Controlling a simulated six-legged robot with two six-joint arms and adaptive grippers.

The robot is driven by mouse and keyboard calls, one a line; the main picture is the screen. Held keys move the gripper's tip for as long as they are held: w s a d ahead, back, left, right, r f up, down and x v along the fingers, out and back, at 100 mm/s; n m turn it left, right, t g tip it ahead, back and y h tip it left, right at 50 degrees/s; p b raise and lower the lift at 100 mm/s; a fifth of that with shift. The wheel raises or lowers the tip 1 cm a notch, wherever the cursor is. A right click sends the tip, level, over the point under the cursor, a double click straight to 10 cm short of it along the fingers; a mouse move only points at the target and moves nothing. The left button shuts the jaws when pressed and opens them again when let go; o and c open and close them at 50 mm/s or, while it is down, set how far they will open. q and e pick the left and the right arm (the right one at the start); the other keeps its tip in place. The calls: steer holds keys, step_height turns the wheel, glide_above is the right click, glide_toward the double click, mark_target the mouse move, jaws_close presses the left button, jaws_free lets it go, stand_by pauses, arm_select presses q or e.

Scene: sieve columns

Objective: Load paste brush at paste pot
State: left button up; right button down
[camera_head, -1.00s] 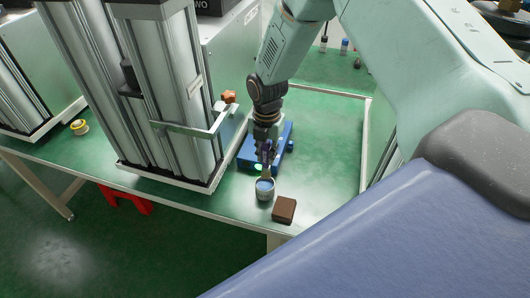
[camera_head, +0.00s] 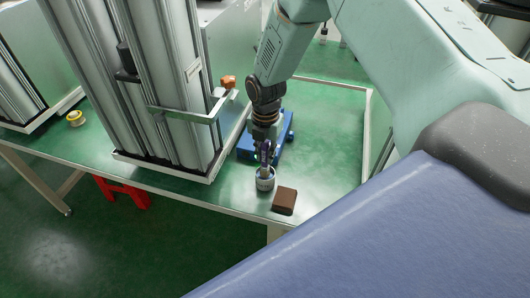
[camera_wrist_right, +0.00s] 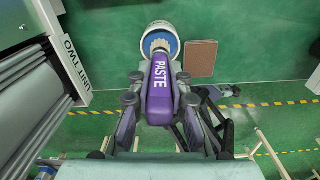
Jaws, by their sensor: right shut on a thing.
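My right gripper (camera_head: 265,156) is shut on the paste brush, just above the paste pot. In the right wrist view the brush (camera_wrist_right: 160,85) has a purple handle marked PASTE, held between the two fingers (camera_wrist_right: 158,104). Its pale bristle end points at the pot. The paste pot (camera_head: 266,185) is a small, light round pot near the table's front edge. In the right wrist view the pot (camera_wrist_right: 176,50) shows a white rim and blue inside. The bristles overlap the pot's opening; their depth in the paste cannot be told. My left gripper is out of view.
A brown block (camera_head: 285,201) lies right of the pot. A blue stand (camera_head: 284,135) is behind the gripper. The metal column unit with a bracket (camera_head: 185,112) rises at left, with an orange knob (camera_head: 227,82). The green table (camera_head: 330,130) is clear at right.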

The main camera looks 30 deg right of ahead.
steer(key=shift+w+d+f, duration=0.15)
steer(key=shift+d, duration=0.05)
steer(key=shift+a, duration=0.15)
steer(key=shift+f+b, duration=0.3)
steer(key=shift+f, duration=0.05)
steer(key=shift+f, duration=0.1)
stand_by(0.5)
stand_by(0.5)
steer(key=shift+r+p, duration=0.45)
steer(key=shift+r, duration=0.25)
steer(key=shift+r+p, duration=2.05)
steer(key=shift+r, duration=0.85)
steer(key=shift+f, duration=0.1)
